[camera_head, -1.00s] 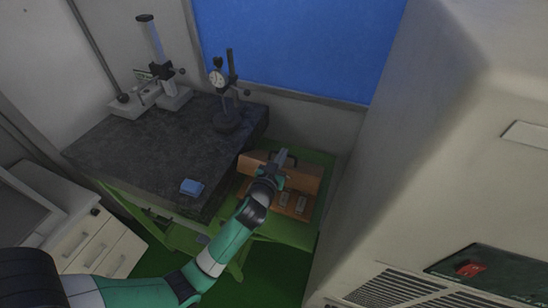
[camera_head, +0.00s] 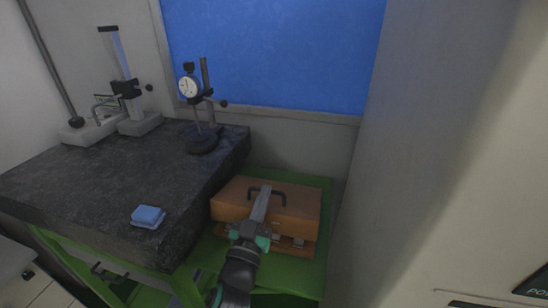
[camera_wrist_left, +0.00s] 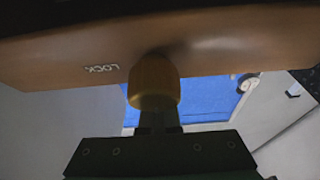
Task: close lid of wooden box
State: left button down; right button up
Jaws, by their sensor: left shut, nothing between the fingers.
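The wooden box (camera_head: 300,215) is brown and sits on a green surface right of the dark stone slab. Its brown lid carries a dark handle (camera_head: 283,194), and metal latches (camera_head: 299,241) show at the front. The lid looks lowered over the box; I cannot tell if it is fully down. My left gripper (camera_head: 265,191) is shut and empty, its fingers reaching across the lid to the handle. My right gripper is not in view.
The stone slab (camera_head: 100,180) at left bears a blue block (camera_head: 148,216), a dial gauge stand (camera_head: 203,140) and another measuring stand (camera_head: 139,122). A blue panel (camera_head: 270,55) is behind. A large pale cabinet (camera_head: 440,150) closes off the right side.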

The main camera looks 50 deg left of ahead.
pick_arm(q)
jog(key=shift+f, duration=0.35)
